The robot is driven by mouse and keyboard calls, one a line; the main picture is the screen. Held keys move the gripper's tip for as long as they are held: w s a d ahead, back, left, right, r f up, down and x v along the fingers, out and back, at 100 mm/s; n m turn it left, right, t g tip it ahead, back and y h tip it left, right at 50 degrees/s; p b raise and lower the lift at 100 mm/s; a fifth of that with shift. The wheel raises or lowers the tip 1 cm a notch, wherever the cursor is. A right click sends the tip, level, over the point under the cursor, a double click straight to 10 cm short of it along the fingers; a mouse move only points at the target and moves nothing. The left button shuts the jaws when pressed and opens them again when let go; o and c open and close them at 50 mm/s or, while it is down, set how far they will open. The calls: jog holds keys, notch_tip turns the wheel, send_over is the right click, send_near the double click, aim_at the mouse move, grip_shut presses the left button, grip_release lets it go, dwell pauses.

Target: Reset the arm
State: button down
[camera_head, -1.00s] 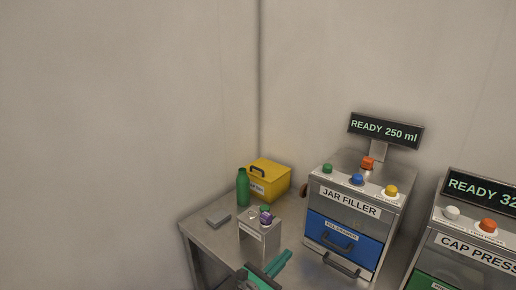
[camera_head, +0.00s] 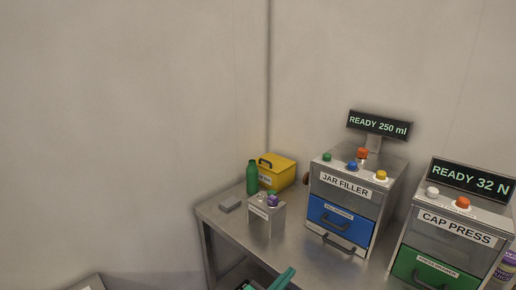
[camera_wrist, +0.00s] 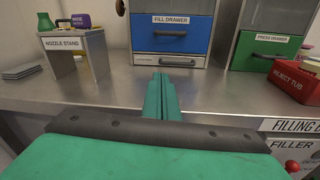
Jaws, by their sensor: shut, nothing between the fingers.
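My gripper (camera_wrist: 161,78) has teal fingers, shut together with nothing between them. In the wrist view it points at the front of the steel bench (camera_wrist: 105,88), with the blue fill drawer (camera_wrist: 172,33) beyond the tips. In the head view my gripper (camera_head: 291,270) shows only in part at the bottom edge, in front of the bench. The rest of my arm is mostly out of view.
The jar filler (camera_head: 345,183) and cap press (camera_head: 455,228) stand on the bench. The nozzle stand (camera_head: 267,222), green bottle (camera_head: 252,178), yellow box (camera_head: 277,175) and a grey slab (camera_head: 230,204) are to the left. The red reject tub (camera_wrist: 295,82) is at right in the wrist view.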

jog(key=s+a+f+m+y, duration=0.3)
jog(key=s+f, duration=0.4)
jog(key=s+a+f+m+y, duration=0.2)
jog(key=s+f+y, duration=0.1)
jog(key=s+f, duration=0.45)
jog(key=s+a+f+m+y, duration=0.1)
jog(key=s+a+m+y, duration=0.1)
jog(key=s+m, duration=0.35)
jog(key=s+a+f+m+y, duration=0.1)
jog(key=s+a+m+y, duration=0.1)
jog(key=s, duration=0.7)
jog(key=s+r+m+t, duration=0.1)
jog(key=s+r+m, duration=0.4)
jog(key=s+m, duration=0.2)
jog(key=s+r+m+y, duration=0.1)
jog(key=s+r+m, duration=0.4)
jog(key=s, duration=0.5)
jog(key=shift+s+r+m+t, duration=0.4)
jog(key=shift+m, duration=0.85)
